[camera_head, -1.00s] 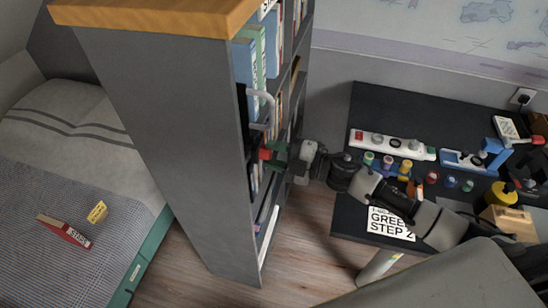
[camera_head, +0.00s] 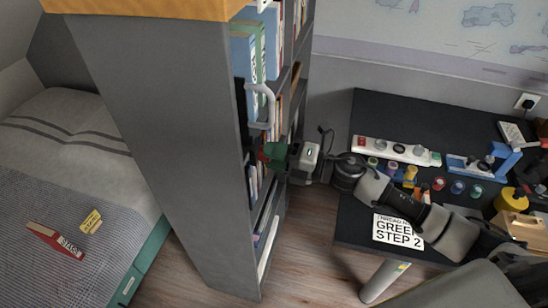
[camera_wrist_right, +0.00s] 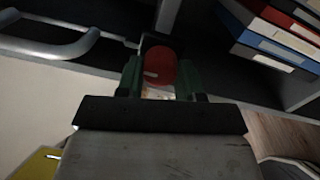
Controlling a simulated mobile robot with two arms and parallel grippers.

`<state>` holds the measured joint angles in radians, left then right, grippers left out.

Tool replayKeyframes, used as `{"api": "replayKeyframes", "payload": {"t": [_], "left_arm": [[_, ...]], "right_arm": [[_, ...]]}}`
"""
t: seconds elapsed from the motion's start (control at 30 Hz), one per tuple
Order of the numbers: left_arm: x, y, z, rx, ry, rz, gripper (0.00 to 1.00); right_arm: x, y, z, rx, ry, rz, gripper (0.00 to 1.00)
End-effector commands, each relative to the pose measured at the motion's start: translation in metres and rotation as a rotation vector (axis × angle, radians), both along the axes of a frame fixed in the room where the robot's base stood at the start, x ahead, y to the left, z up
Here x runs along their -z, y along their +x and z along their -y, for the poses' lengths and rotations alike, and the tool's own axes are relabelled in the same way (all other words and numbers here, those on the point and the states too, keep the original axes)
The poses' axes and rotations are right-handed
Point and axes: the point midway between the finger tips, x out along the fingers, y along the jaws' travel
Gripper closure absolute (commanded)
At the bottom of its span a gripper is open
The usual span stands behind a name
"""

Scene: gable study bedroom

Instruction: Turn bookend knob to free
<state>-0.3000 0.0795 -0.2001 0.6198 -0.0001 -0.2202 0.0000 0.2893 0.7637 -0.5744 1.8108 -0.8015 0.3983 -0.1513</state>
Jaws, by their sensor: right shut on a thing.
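The red bookend knob (camera_wrist_right: 161,66) sits between the two green fingers of my right gripper (camera_wrist_right: 158,78) in the right wrist view. A pale mark shows on the knob's face. In the head view, my right gripper (camera_head: 278,156) reaches from the right to the shelf's open front and is shut on the knob (camera_head: 264,153), which shows as a small red patch. The bookend's body behind it is mostly hidden in the dark shelf. My left gripper is not in view.
A grey curved handle (camera_head: 264,98) stands out from the bookcase (camera_head: 165,140) just above my gripper; it also shows in the wrist view (camera_wrist_right: 60,45). Folders (camera_wrist_right: 270,45) stand nearby. A dark desk (camera_head: 440,110) with several small items is at right, a bed (camera_head: 70,190) at left.

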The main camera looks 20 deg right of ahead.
Motion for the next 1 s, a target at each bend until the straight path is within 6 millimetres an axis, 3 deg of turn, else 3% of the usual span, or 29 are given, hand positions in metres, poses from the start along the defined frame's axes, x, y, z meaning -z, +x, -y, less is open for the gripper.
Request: {"api": "replayKeyframes", "payload": {"t": [0.5, 0.53, 0.7, 1.0], "left_arm": [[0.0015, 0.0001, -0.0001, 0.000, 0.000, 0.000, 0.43], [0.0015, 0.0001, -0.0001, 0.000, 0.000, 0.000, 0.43], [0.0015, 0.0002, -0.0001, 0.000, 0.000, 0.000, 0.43], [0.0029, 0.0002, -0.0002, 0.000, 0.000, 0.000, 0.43]], "right_arm": [[0.0006, -0.0002, 0.0001, 0.000, -0.014, 0.017, 0.87], [0.0006, -0.0002, 0.0001, 0.000, -0.014, 0.017, 0.62], [0.0006, -0.0002, 0.0001, 0.000, -0.013, 0.017, 0.38], [0.0014, -0.0013, 0.0022, 0.001, -0.012, 0.016, 0.38]]}}
